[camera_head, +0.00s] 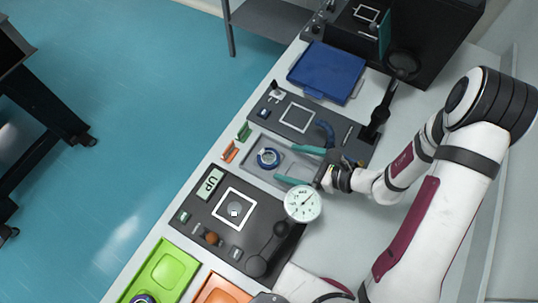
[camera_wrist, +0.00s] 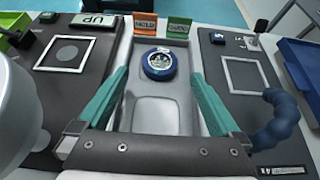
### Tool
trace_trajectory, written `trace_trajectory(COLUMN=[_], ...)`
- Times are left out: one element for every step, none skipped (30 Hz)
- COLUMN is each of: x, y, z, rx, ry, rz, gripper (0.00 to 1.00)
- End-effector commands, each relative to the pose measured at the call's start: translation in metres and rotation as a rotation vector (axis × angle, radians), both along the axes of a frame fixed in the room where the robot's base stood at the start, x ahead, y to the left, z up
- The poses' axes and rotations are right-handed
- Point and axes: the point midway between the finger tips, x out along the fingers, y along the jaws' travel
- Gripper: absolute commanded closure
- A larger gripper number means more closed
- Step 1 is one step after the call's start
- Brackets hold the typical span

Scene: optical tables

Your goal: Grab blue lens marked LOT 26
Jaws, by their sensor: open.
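A round blue-rimmed lens (camera_head: 268,158) lies in the grey tray (camera_head: 258,175) between two dark panels. It also shows in the wrist view (camera_wrist: 159,64), near the tray's far end, with a small white label on its far rim; the label's text is too small to read. My gripper (camera_head: 300,165) has teal fingers and is open and empty. In the wrist view its fingers (camera_wrist: 160,88) stand apart on either side of the tray, nearer to the camera than the lens. The lens lies between their lines and is not touched.
A dial gauge (camera_head: 303,203) stands close beside my gripper. A dark blue curved part (camera_wrist: 277,120) is right of the fingers in the wrist view. Orange and green signs (camera_wrist: 145,25) stand behind the tray. A blue box (camera_head: 327,72) and a green bin (camera_head: 165,272) are farther off.

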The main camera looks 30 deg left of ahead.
Motion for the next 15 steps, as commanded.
trace_trajectory(x=[0.0, 0.0, 0.0, 0.0, -0.001, -0.001, -0.001, -0.002, -0.001, -0.001, -0.001, -0.001, 0.0, 0.0, 0.0], y=[0.005, 0.007, 0.009, 0.012, 0.017, 0.024, 0.03, 0.036, 0.043, 0.047, 0.05, 0.053, 0.055, 0.056, 0.056], z=[-0.002, -0.004, -0.005, -0.007, -0.009, -0.013, -0.017, -0.02, -0.023, -0.026, -0.028, -0.029, -0.03, -0.03, -0.031], rx=[0.0, 0.0, 0.0, 0.0, 0.0, 0.0, -0.001, -0.001, -0.001, -0.001, -0.001, -0.001, -0.001, -0.001, -0.001], ry=[0.0, 0.0, 0.0, 0.0, 0.001, 0.001, 0.001, 0.001, 0.001, 0.001, 0.001, 0.0, 0.0, 0.0, 0.0], rz=[0.001, 0.002, 0.001, 0.001, 0.004, 0.004, 0.005, 0.006, 0.005, 0.004, 0.004, 0.002, 0.001, 0.001, 0.0], gripper=[0.0, 0.0, 0.0, 0.0, 0.0, 0.0, 0.0, 0.0, 0.0, 0.0, 0.0, 0.0, 0.0, 0.0, 0.0])
